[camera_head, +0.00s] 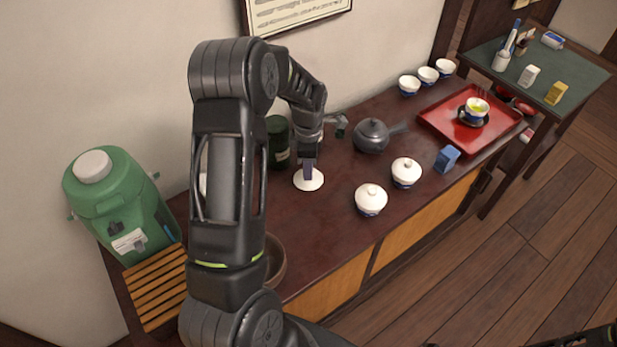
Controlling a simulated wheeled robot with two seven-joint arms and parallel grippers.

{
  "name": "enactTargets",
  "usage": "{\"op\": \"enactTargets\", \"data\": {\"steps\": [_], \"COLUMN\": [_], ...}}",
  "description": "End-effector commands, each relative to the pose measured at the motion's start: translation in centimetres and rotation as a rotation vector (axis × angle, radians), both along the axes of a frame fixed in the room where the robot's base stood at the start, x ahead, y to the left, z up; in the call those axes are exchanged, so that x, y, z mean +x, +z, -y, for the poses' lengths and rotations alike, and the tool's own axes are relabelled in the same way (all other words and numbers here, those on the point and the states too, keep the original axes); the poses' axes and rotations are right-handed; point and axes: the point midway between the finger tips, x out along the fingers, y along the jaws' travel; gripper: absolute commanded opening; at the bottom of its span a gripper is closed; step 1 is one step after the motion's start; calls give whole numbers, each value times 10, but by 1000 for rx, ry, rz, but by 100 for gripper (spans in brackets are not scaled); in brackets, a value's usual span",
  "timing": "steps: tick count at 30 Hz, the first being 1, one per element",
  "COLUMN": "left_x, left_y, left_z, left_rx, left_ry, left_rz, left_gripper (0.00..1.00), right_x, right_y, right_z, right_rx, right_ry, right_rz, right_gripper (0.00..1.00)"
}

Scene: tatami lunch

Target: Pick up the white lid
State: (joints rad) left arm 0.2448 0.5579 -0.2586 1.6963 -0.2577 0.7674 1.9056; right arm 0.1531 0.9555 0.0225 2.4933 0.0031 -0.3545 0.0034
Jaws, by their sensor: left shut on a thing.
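The white lid (309,183) shows as a pale round disc at the middle of the dark counter, between the dark green canister and the lidded cups. My left gripper (309,168) points down over it and is shut on its top. The fingers hide the lid's centre. I cannot tell whether the lid rests on the counter or is slightly above it. My right gripper cannot be made out; only dark parts show at the bottom right edge.
Two white lidded cups (371,201) stand right of the lid, near a blue block (447,158). A dark teapot (371,136) and green canister (279,140) stand behind. A red tray (440,118) holds a tea cup. A brown bowl (275,262) is partly hidden by my arm.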

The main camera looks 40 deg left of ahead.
Motion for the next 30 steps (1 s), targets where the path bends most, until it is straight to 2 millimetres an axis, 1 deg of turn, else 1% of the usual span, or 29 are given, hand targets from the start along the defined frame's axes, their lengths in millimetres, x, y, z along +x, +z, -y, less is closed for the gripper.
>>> {"op": "enactTargets", "data": {"steps": [1,3,6,9,13,30], "left_x": [2,2,2,2,1,1], "left_y": [11,24,39,48,50,51], "left_z": [0,0,-1,-1,-1,-1], "left_rx": [3,2,2,2,1,2], "left_ry": [-1,0,0,0,1,2], "left_rz": [5,7,5,5,4,5], "left_gripper": [0,0,0,0,0,0], "right_x": [0,0,1,1,1,1], "right_y": [-3,-5,-6,-6,-6,-5], "right_z": [0,0,0,0,0,0], "right_rx": [1,1,2,2,2,2], "right_ry": [0,0,0,0,0,0], "right_rz": [1,1,3,3,3,3], "right_gripper": [54,54,54,54,54,54]}}
